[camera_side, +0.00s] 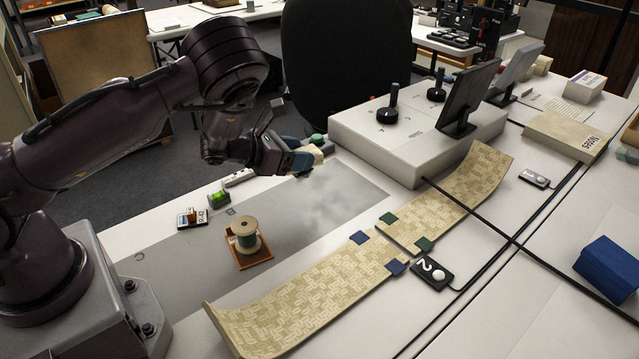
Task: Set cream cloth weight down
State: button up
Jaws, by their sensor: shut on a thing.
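My gripper (298,158) is at the upper middle in the side view, over the far edge of the grey mat (345,195). It is shut on the cream cloth weight (315,153), of which only a small pale part shows at the fingertips. The fingers hide the rest. A small green rounded thing (318,139) shows right behind it; I cannot tell if they touch. I cannot tell the exact height of the weight above the table. A woven straw-coloured strip (320,293) lies in two pieces, with blue and green tabs where their ends meet.
A thread spool (244,236) stands on a small wooden tray (251,262). A white control box (370,140) with joysticks stands behind. Black cables (500,232) cross the right side. The mat's middle is clear.

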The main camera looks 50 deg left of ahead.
notch_tip(320, 180, up, 2)
jog(key=d+r, duration=0.1)
jog(key=d, duration=0.2)
jog(key=m+h, duration=0.3)
send_over(360, 200)
jog(key=shift+g, duration=0.4)
jog(key=f, duration=0.9)
jog(key=shift+s+f, duration=0.2)
jog(key=shift+s, duration=0.2)
jog(key=shift+w+f, duration=0.35)
jog(key=shift+f, duration=1.55)
jog(key=shift+f, duration=0.1)
jog(key=o, duration=1.2)
jog(key=shift+f, duration=0.15)
